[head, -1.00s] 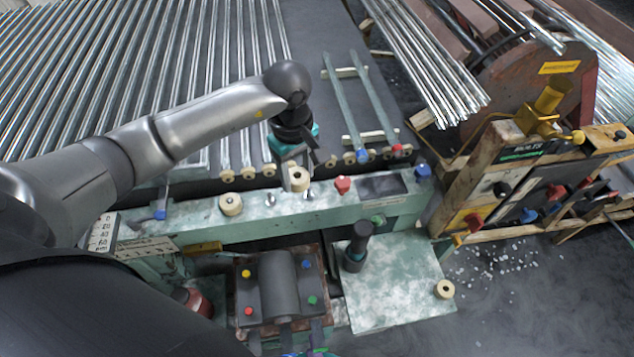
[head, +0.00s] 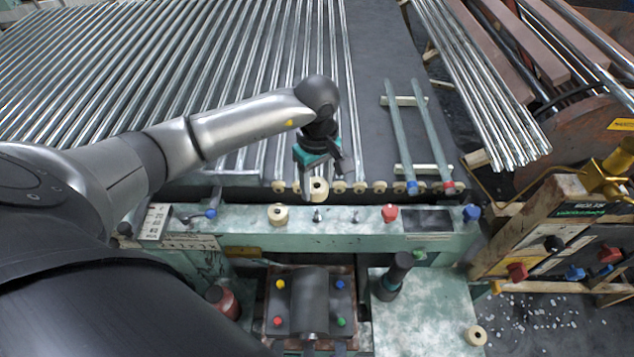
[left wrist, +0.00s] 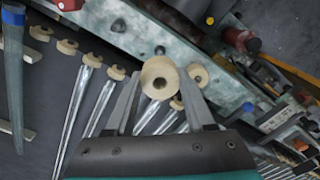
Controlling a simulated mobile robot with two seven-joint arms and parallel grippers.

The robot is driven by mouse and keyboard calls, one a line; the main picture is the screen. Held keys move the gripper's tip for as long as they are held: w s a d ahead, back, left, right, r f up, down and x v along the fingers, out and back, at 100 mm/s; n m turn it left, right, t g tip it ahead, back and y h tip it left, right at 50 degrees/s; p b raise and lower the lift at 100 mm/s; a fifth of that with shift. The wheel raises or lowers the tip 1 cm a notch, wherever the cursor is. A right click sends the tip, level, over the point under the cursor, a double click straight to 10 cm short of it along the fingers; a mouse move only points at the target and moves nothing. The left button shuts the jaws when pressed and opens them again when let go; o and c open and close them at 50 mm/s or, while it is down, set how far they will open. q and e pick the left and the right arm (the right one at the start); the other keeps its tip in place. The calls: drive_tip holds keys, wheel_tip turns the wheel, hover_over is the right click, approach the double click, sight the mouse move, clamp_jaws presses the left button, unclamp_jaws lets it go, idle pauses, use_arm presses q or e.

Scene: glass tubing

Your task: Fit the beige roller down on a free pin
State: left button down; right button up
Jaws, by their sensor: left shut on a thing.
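My left gripper (head: 318,184) is shut on a beige roller (head: 319,190), a short ring with a central hole. The held roller is above the green rail. In the head view it appears just beyond the left free pin (head: 317,215); the exact height is unclear. A second bare pin (head: 354,216) stands to its right. Another beige roller (head: 278,214) sits on the rail left of the pins. In the left wrist view the held roller (left wrist: 160,77) is between both fingers, its hole facing the camera. My right gripper is out of view.
The green rail (head: 240,217) also carries a red knob (head: 389,213) and blue knob (head: 471,212) on the right. Glass tubes lie behind it.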

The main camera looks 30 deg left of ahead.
sight(317, 210)
use_arm(q)
drive_tip(key=shift+f+b, duration=2.25)
drive_tip(key=shift+f, duration=0.35)
drive_tip(key=shift+b, duration=0.5)
drive_tip(key=shift+f+b, duration=2.25)
drive_tip(key=shift+f, duration=0.15)
drive_tip(key=shift+c, duration=0.9)
unclamp_jaws()
drive_tip(key=shift+r, duration=0.1)
wheel_tip(317, 210, up, 15)
drive_tip(key=shift+p, duration=0.35)
drive_tip(key=shift+r, duration=0.1)
